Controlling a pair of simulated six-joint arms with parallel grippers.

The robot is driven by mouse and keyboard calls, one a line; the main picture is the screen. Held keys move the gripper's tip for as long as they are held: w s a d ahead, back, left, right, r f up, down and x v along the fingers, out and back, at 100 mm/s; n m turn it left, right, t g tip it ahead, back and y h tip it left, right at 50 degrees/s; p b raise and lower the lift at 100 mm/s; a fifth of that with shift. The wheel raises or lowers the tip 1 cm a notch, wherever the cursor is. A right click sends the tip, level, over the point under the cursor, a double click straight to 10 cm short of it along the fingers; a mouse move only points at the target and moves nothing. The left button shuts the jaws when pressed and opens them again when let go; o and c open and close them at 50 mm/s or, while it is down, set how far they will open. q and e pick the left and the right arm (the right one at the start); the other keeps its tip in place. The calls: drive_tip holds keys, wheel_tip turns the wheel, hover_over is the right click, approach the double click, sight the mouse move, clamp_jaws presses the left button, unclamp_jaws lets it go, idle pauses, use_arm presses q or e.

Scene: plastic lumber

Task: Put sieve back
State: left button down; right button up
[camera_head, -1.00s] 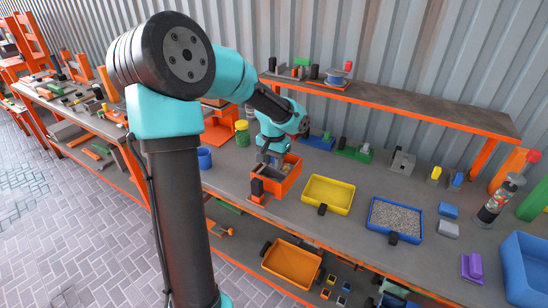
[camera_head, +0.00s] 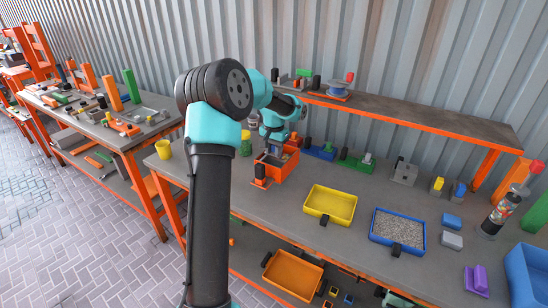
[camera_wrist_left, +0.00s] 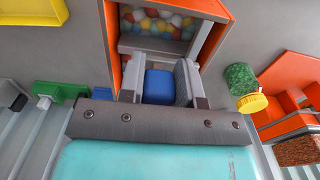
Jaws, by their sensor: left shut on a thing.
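My left gripper (camera_head: 275,149) is over the orange box (camera_head: 261,170) on the workbench, pointing down. In the left wrist view its grey fingers (camera_wrist_left: 160,80) are shut on a blue handle (camera_wrist_left: 159,87) at the near side of the orange box (camera_wrist_left: 213,35). Beyond the handle, a grey frame with multicoloured round pieces (camera_wrist_left: 158,22) shows inside the box. The handle may belong to the sieve; I cannot tell whether the grey frame is joined to it. My right gripper is not in view.
A yellow tray (camera_head: 330,219) and a blue tray of gravel (camera_head: 372,232) stand to the right. A raised shelf (camera_head: 440,121) runs along the back.

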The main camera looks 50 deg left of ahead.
use_arm(q)
drive_tip(key=shift+w+a+f, duration=0.2)
drive_tip(key=shift+a+f, duration=0.05)
drive_tip(key=shift+f, duration=1.55)
drive_tip(key=shift+f, duration=0.15)
drive_tip(key=c, duration=0.8)
unclamp_jaws()
wheel_tip(320, 180, up, 12)
drive_tip(key=shift+r, duration=0.15)
